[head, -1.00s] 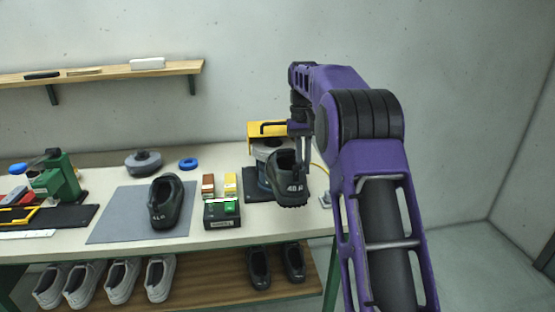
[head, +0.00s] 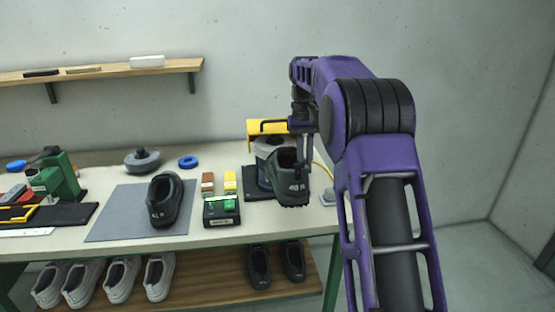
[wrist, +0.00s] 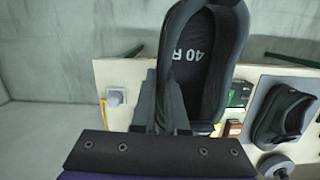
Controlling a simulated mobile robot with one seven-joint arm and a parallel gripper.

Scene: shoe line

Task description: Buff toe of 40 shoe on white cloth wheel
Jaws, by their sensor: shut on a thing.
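A dark shoe (head: 289,187) marked "40 R" hangs in my gripper (head: 301,148) at the right end of the bench, in front of the buffing machine. In the wrist view the fingers of my gripper (wrist: 165,103) are shut on the wall of this shoe (wrist: 202,62), and "40 R" shows on its insole. The buffing machine (head: 263,172) has a yellow hood (head: 258,128) and a grey-blue body. The shoe hides much of it. I cannot make out the white cloth wheel clearly or tell whether the toe touches it.
A second dark shoe (head: 165,203) stands on a grey mat (head: 113,222). A small dark box (head: 221,213) with a green top lies between. Green tooling (head: 58,178) is at the left. Several shoes (head: 120,277) stand on the lower shelf. The floor at right is clear.

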